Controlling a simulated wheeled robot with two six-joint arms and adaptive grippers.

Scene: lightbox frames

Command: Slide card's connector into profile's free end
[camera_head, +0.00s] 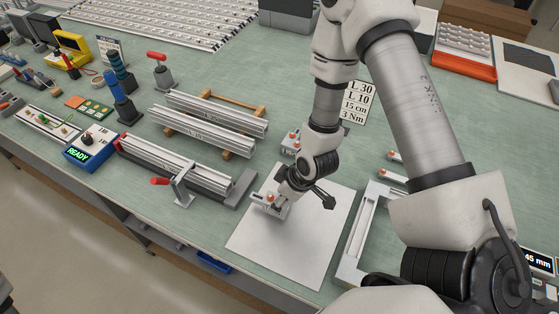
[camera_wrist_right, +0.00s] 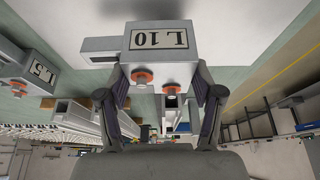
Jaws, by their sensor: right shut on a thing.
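The card (camera_head: 357,102) reads L 30, L 10, 15 cm, 3 Nm and stands behind my arm. My right gripper (camera_head: 277,200) is shut on a grey metal connector (camera_head: 266,201) above the white sheet. In the right wrist view the same connector (camera_wrist_right: 198,47) bears an upside-down L 10 label and two orange-headed screws, with the gripper (camera_wrist_right: 162,95) fingers on either side. The clamped aluminium profile (camera_head: 190,162) lies left of the gripper, its free right end near a dark grey block (camera_head: 238,188). Connector and profile are apart. My left gripper is not in view.
Another connector (camera_head: 290,143) stands behind my gripper; one labelled L 15 (camera_wrist_right: 38,72) shows in the wrist view. A toggle clamp (camera_head: 180,188) stands before the profile. Spare profiles (camera_head: 210,122) rest on wooden supports behind. The white sheet (camera_head: 290,245) is otherwise clear.

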